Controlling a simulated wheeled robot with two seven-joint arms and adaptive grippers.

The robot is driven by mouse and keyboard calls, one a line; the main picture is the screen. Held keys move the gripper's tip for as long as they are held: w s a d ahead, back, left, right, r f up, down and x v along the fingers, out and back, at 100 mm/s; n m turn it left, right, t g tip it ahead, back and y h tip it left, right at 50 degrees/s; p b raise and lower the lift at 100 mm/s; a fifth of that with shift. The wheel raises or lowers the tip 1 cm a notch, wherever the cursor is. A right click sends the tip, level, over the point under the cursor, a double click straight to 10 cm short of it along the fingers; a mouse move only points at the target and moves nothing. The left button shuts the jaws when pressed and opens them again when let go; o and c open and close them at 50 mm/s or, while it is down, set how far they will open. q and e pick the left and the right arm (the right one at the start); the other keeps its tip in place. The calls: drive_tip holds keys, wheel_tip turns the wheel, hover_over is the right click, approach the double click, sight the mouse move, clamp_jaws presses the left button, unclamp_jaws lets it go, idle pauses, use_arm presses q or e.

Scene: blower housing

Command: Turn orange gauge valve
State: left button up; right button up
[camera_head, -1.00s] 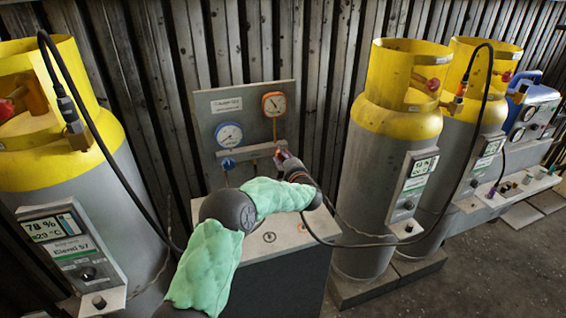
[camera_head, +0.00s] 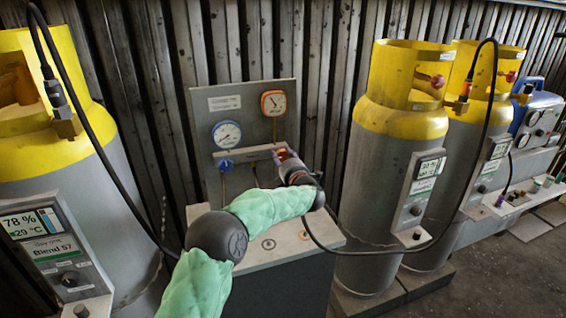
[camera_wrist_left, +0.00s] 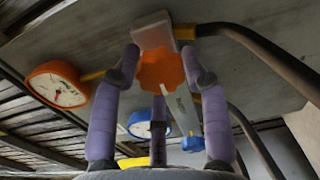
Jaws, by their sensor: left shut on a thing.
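The orange valve knob (camera_wrist_left: 162,70) is a lobed wheel on a pale block of the gauge panel (camera_head: 250,90). My left gripper (camera_head: 280,156) reaches it from the front right. In the left wrist view its purple padded fingers (camera_wrist_left: 161,68) are shut on the knob from both sides. My right gripper is not in view.
A blue gauge (camera_head: 227,134) and a blue valve (camera_head: 226,165) are to the left on the panel. Yellow-topped cylinders (camera_head: 400,140) stand on both sides. A black hose (camera_head: 425,236) loops across the front, close to my arm. A grey cabinet top (camera_head: 262,262) lies below the panel.

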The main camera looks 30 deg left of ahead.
use_arm(q)
drive_tip(key=shift+d+f+n, duration=0.1)
drive_tip(key=shift+f+n, duration=0.05)
drive_tip(key=shift+n, duration=1.75)
drive_tip(key=o, duration=1.1)
drive_tip(key=shift+w, duration=0.1)
drive_tip(key=shift+o, duration=0.2)
drive_tip(key=v, duration=1.2)
